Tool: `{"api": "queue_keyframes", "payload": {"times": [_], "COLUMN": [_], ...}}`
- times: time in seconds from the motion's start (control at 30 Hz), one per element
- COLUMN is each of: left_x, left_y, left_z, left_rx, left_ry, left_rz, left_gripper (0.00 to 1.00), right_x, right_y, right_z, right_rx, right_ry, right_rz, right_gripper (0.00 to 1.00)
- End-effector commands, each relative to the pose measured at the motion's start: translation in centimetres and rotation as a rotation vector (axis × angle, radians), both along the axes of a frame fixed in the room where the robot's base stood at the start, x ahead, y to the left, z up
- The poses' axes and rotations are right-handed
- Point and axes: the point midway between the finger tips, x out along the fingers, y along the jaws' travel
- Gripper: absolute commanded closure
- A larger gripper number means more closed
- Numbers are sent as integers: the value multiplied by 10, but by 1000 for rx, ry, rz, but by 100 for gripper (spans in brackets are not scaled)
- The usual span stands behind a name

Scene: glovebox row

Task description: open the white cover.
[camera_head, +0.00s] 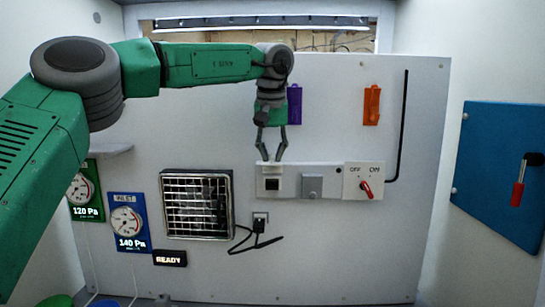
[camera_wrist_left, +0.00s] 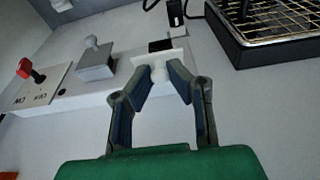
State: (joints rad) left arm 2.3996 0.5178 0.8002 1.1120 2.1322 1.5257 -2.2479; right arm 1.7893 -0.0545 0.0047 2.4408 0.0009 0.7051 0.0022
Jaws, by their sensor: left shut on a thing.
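The white cover (camera_wrist_left: 172,57) is a small plate with a white knob, on the left part of a white wall panel (camera_head: 329,168). My left gripper (camera_head: 270,158) reaches down to it from above. In the left wrist view, my left gripper (camera_wrist_left: 160,73) is shut on the cover's knob. The cover stands out from the panel, and a dark square recess (camera_head: 272,184) shows below it in the head view. The fingertips partly hide the cover, so its exact angle is hard to tell. My right gripper is not in view.
Next to the cover are a grey cover (camera_head: 312,186) with a knob and a red OFF/ON switch (camera_head: 366,189). A grille box (camera_head: 197,204) is at left, a plug with black cable (camera_head: 259,222) below. Purple (camera_head: 295,104) and orange (camera_head: 371,104) fixtures hang above.

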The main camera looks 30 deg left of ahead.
Motion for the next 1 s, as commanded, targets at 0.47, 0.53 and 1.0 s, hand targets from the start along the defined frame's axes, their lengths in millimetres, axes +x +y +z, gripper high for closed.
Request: {"api": "queue_keyframes", "payload": {"times": [0.47, 0.53, 1.0], "left_x": [1, 1, -1], "left_y": [1, 1, -1], "left_z": [0, 0, 12], "left_rx": [-7, -7, -7], "left_ry": [13, 13, 9], "left_rz": [1, 1, 2], "left_gripper": [100, 72, 65], "right_x": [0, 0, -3], "right_y": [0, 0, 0], "right_z": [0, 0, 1], "right_rx": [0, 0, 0], "right_ry": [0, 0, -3], "right_rz": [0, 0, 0], "right_gripper": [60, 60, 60]}}
